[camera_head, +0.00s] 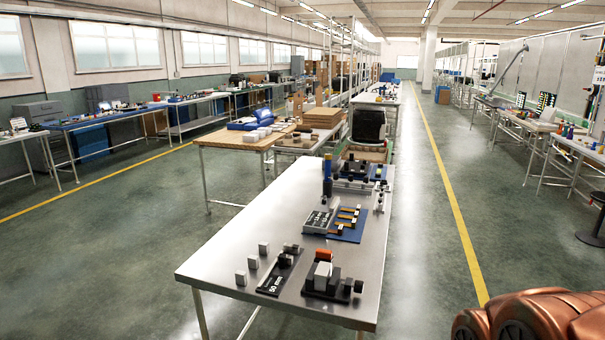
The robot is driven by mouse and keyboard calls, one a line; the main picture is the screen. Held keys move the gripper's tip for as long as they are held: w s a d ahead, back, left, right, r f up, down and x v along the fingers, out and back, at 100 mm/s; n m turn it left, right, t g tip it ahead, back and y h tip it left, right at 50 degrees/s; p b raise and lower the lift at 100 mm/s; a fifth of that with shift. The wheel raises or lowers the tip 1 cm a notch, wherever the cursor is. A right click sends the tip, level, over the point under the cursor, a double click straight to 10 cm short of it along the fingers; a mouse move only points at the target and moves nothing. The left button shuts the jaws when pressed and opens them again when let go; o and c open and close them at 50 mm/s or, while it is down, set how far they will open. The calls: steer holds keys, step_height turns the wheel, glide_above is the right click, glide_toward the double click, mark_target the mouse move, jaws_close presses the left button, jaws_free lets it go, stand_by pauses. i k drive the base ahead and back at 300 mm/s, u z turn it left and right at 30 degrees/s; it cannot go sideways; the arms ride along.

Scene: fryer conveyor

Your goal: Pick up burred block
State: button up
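Several small grey metal blocks stand apart near the left front of the steel table (215,262): a near block (241,278), a middle block (253,262) and a far block (263,248). They are too small in the picture to tell which is burred. Darker small blocks (285,260) sit by a black plate marked "50 mm" (273,284). A black fixture (331,290) to the right holds a light block (322,275), with an orange piece (323,254) behind it. Copper-coloured parts of my arm show at the bottom right; my gripper's fingers are not visible.
Farther along the table are a grey labelled tray (318,221), a blue mat with orange-brown parts (347,229) and a dark blue bottle (327,180). A wooden-topped table (225,141) stands behind left. The floor aisle (431,240) on the right is clear.

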mark_target(323, 274)
steer(key=k, duration=0.5)
steer(key=u, duration=0.65)
steer(key=i, duration=1.15)
steer(key=u, duration=0.1)
